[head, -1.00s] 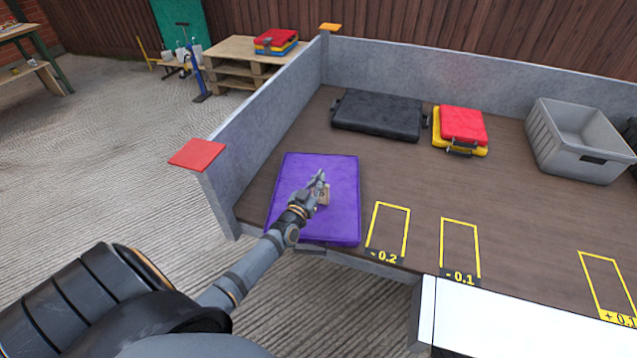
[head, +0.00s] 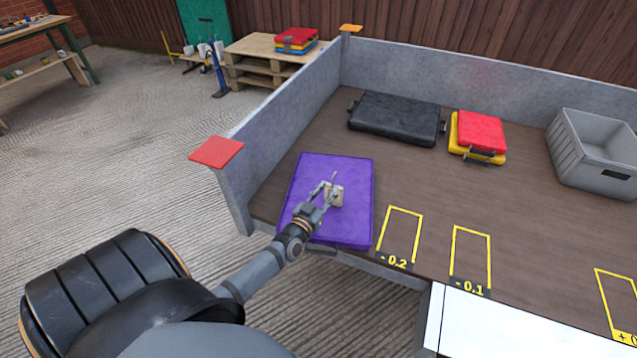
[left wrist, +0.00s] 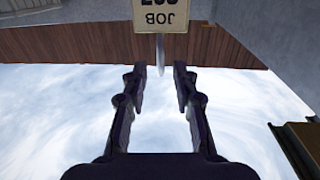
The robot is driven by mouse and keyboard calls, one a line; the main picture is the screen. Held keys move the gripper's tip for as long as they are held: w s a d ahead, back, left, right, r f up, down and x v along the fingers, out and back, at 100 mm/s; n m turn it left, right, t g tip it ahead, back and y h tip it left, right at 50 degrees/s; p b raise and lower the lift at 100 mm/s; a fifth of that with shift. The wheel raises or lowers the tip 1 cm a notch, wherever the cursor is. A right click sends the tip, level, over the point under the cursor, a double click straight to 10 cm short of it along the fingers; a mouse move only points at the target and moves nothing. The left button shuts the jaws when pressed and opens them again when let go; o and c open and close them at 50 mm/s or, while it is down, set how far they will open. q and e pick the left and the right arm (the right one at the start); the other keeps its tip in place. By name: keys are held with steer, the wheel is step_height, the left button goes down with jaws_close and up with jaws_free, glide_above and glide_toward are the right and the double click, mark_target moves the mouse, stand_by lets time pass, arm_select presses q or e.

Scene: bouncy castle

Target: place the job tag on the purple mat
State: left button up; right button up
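The purple mat (head: 350,226) lies flat at the near left corner of the brown deck. The job tag (head: 336,196) is a small tan piece over the middle of the mat, at my left gripper's fingertips. My left gripper (head: 327,192) is open above the mat, its fingers spread. In the left wrist view the tag (left wrist: 161,14), with "JOB" upside down, is beyond the open fingertips (left wrist: 160,72), and its thin pale stem reaches towards the gap between them. Whether the tag touches the mat is hard to tell. My right gripper is not in view.
Low grey walls (head: 290,135) edge the deck. A black case (head: 397,118), red and yellow pads (head: 480,134) and a grey crate (head: 592,160) stand behind. Yellow outlined slots (head: 400,235) lie right of the mat. The middle deck is clear.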

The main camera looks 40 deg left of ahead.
arm_select(q)
steer(key=s, duration=0.7)
steer(key=shift+s+d+p, duration=0.15)
steer(key=shift+d+p, duration=0.3)
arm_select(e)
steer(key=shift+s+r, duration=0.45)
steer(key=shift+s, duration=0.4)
